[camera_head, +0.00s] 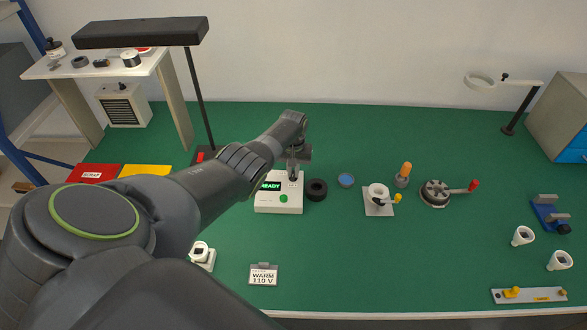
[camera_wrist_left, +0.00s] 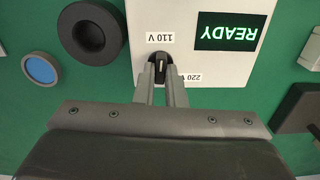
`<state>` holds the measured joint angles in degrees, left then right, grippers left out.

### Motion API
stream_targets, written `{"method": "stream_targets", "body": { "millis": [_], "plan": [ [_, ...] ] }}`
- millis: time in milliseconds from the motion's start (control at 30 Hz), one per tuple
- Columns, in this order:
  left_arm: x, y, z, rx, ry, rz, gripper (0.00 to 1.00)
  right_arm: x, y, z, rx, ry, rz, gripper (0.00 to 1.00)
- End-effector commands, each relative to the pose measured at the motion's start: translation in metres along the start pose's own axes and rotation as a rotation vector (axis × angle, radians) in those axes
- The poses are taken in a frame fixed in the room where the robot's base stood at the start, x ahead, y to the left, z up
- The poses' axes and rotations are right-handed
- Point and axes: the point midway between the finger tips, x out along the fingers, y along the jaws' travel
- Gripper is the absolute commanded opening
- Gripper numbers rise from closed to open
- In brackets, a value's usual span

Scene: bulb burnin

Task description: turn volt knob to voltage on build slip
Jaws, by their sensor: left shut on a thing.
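The build slip (camera_head: 263,276) stands near the front of the table and reads WARM 110 V. The white tester box (camera_head: 278,205) has a green READY display and a green button. My left gripper (camera_head: 294,170) reaches down over the back right part of the box. In the left wrist view, my left gripper (camera_wrist_left: 161,90) is shut on the black volt knob (camera_wrist_left: 160,66). The knob's pale mark lies in line with the 110 V label (camera_wrist_left: 159,38). The 220 V label (camera_wrist_left: 187,78) is partly covered by a finger. My right gripper is out of view.
A black ring (camera_head: 317,190) and a blue-filled dish (camera_head: 346,180) stand just right of the box. Further right are a white fixture (camera_head: 379,208) and a round device with a red-knobbed crank (camera_head: 436,193). A lamp post rises behind left.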

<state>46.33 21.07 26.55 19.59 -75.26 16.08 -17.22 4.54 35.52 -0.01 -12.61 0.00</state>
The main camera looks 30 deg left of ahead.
Motion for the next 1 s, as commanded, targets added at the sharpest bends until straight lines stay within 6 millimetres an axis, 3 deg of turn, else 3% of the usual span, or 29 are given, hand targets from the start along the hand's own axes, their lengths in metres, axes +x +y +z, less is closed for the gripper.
{"method": "stream_targets", "body": {
  "millis": [767,800,933,1000],
  "plan": [
    [-0.0017,-0.0001,-0.0017,-0.106,0.005,0.001,0.00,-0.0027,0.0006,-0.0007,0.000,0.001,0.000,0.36],
    [-0.0017,-0.0001,-0.0017,-0.106,0.005,0.001,0.13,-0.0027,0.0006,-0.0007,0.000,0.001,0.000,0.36],
    [-0.0014,-0.0002,-0.0013,-0.105,0.004,0.001,0.30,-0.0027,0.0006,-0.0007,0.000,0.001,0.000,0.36],
    [-0.0010,-0.0002,-0.0010,-0.105,0.003,0.001,0.32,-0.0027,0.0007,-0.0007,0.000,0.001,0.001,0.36]
  ]
}}
